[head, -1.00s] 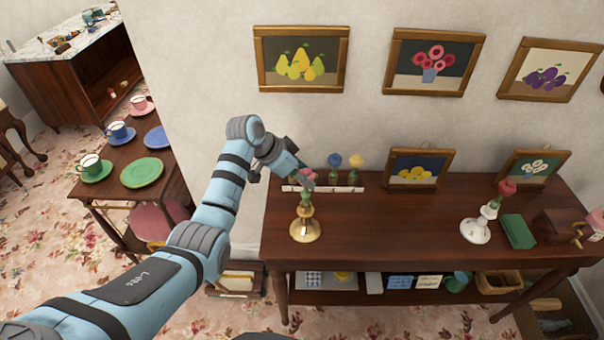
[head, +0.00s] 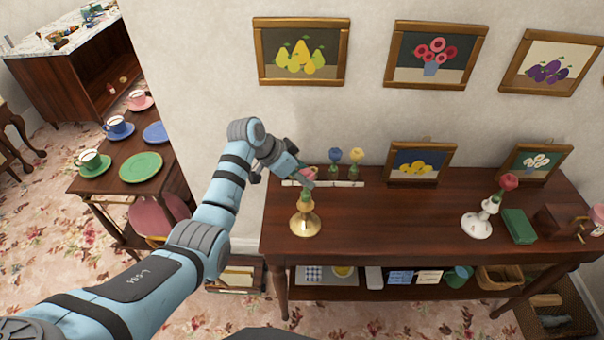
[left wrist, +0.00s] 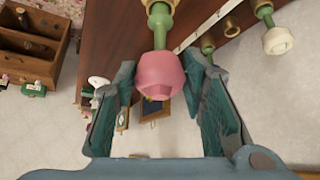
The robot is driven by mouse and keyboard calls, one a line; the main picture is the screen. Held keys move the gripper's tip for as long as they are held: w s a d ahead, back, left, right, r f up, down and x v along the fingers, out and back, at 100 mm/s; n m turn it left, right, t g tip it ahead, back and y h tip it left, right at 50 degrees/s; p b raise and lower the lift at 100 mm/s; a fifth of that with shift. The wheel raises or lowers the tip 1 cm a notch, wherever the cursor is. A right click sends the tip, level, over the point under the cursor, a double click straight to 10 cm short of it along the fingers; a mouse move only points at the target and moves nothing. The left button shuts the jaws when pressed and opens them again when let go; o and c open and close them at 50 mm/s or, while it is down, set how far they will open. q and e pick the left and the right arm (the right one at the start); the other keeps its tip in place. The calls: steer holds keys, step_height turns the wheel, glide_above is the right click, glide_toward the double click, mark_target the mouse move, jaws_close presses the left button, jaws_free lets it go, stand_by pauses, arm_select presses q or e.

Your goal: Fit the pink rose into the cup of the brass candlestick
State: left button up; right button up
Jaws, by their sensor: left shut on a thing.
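The pink rose (head: 309,172) is upright on its green stem (head: 306,194), directly above the brass candlestick (head: 305,225) on the sideboard. My left gripper (head: 302,173) is shut on the rose, reaching in from the left. In the left wrist view, the rose head (left wrist: 160,74) is between the two fingers, with its green stem (left wrist: 159,30) running to the top edge. The stem's lower end meets the candlestick's cup in the head view, but I cannot tell whether it is seated inside. My right gripper is not in view.
A blue rose (head: 335,158) and a yellow rose (head: 357,158) stand in a white rack (head: 345,184) behind the candlestick. A white candlestick (head: 478,225) with a red rose stands to the right, beside a green box (head: 519,227). The sideboard's middle (head: 390,225) is clear.

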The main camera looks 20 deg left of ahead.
arm_select(q)
steer(key=shift+f, duration=0.25)
steer(key=o, duration=1)
steer(key=v, duration=1.2)
steer(key=shift+a, duration=0.1)
